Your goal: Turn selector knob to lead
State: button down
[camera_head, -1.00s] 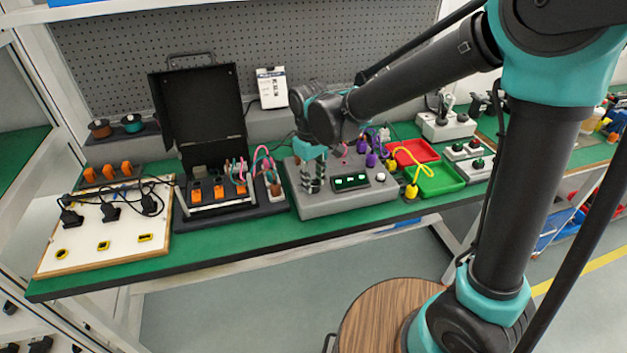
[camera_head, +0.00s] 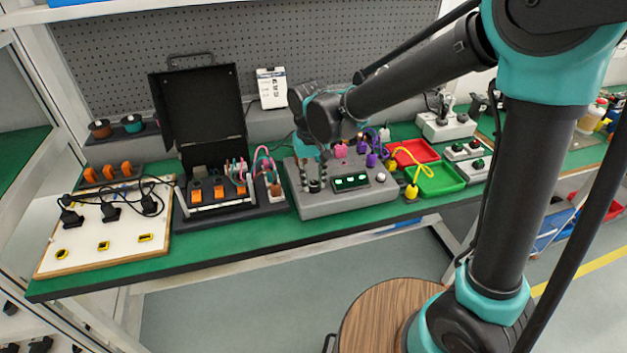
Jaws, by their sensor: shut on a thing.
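The grey control box (camera_head: 345,203) sits on the green bench, with a dark display panel and a white round button on its top. The dark selector knob (camera_head: 314,186) is at the left of the box's top and is small and partly hidden. My gripper (camera_head: 314,181) points down over it, with a finger on each side, shut on the knob. The knob's pointer and any "lead" marking are too small to read.
An open black case (camera_head: 200,110) with orange switches stands left of the box.

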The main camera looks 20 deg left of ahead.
aim_at(311, 183)
jog(key=c, duration=1.2)
grip_release()
jog(key=r, duration=1.2)
jog(key=shift+s+a, duration=0.15)
jog(key=shift+a, duration=0.15)
jog(key=w+d+f+m+t, duration=0.1)
jog(key=d+f, duration=0.2)
jog(key=d, duration=0.4)
jog(key=w+d+f+m+y, duration=0.1)
jog(key=d+f, duration=0.1)
jog(key=d, duration=0.5)
jog(key=w+d+f+m+t, duration=0.1)
jog(key=w+d+f, duration=0.15)
jog(key=d, duration=0.45)
jog(key=s+d+f+m, duration=0.1)
jog(key=s+d+f, duration=0.2)
jog(key=d, duration=0.2)
jog(key=s+d+f+m+t, duration=0.1)
jog(key=s+d+f, duration=0.2)
jog(key=d, duration=0.3)
jog(key=s+d+f+m, duration=0.1)
jog(key=s+d+f, duration=0.2)
jog(key=d, duration=0.2)
jog(key=shift+d+t, duration=0.3)
jog(key=shift+t, duration=0.1)
